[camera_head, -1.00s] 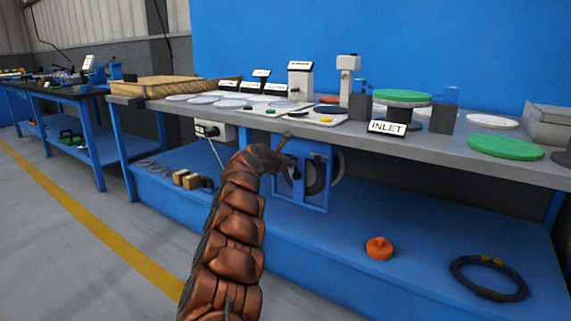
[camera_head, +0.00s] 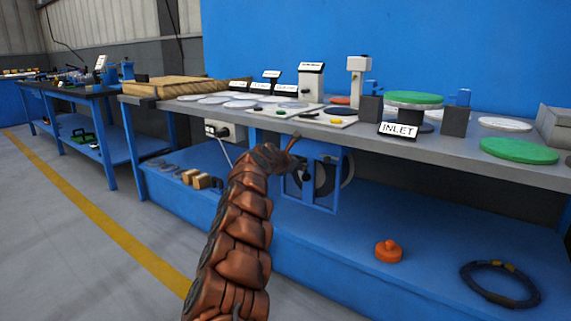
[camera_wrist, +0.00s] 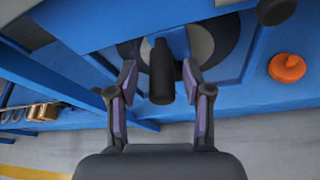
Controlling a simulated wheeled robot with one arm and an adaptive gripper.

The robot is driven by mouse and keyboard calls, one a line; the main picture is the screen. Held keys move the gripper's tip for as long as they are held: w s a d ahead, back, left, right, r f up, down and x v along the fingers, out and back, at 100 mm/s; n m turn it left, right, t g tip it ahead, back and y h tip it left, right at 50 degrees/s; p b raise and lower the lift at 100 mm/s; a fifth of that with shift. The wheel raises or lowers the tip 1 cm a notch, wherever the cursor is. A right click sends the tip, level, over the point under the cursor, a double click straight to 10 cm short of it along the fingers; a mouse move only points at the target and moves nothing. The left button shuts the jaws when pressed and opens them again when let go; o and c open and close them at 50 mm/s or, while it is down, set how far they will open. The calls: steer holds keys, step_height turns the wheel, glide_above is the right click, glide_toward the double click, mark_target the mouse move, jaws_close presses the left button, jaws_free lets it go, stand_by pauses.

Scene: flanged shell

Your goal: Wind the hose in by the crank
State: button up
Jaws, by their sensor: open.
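A hose reel (camera_head: 322,178) in a blue frame hangs under the bench top in the head view, partly behind my arm. In the wrist view, the crank's dark handle (camera_wrist: 161,84) points toward the camera, in front of the reel's dark round drum (camera_wrist: 213,42). My gripper (camera_wrist: 159,68) is open, with one finger on each side of the handle. Gaps show between the fingers and the handle, so it is not gripped. In the head view my arm's end mostly hides the gripper and the crank.
The bench top (camera_head: 470,160) above the reel carries an INLET sign (camera_head: 398,131), green discs and small devices. On the blue lower shelf are an orange knob-like piece (camera_head: 388,251) and a coiled dark ring (camera_head: 500,284). Blue frame bars (camera_wrist: 65,85) run close left of the gripper.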

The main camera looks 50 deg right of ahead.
steer(key=v, duration=1)
steer(key=shift+a, duration=0.35)
stand_by(1.1)
steer(key=shift+s, duration=0.1)
stand_by(0.4)
